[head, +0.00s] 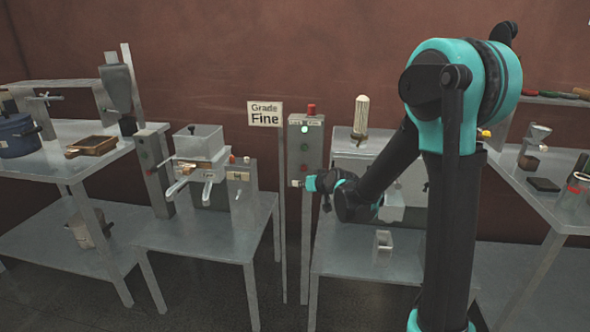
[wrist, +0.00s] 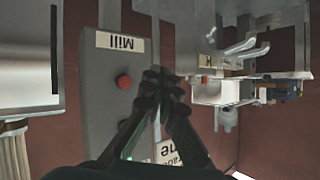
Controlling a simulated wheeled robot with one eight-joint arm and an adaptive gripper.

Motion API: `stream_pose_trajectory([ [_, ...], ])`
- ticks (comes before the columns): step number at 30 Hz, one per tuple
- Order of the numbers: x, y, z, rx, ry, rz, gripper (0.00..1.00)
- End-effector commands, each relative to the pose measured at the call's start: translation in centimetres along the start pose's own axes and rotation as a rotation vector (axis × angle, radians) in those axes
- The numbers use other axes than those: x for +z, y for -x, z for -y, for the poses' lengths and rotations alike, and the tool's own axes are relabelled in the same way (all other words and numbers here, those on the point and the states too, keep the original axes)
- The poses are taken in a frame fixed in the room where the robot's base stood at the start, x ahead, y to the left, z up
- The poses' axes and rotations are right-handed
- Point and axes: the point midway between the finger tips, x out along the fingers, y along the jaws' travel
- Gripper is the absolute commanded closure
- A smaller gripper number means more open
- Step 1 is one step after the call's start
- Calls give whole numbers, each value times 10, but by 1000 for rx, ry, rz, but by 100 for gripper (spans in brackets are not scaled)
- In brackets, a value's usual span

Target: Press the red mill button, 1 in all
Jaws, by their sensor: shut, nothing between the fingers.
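The red mill button (wrist: 124,81) is a small round button on a grey panel (wrist: 95,100) in the wrist view, beside an upside-down label reading Mill (wrist: 122,41). My gripper (wrist: 160,76) is shut and empty. In that picture its tips are just right of the button, apart from it, and the button is uncovered. The box shows a lit green lamp (head: 304,130) and a red cap (head: 311,108) on top.
A "Grade Fine" sign (head: 265,114) on a thin pole stands just left of the box. A bench (head: 345,262) with a small metal container (head: 384,241) is below my arm.

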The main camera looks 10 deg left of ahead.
Motion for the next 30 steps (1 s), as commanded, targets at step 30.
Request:
stream_pose_trajectory([
  [30, -32, -44, -26, -5, 1, -9, 100],
])
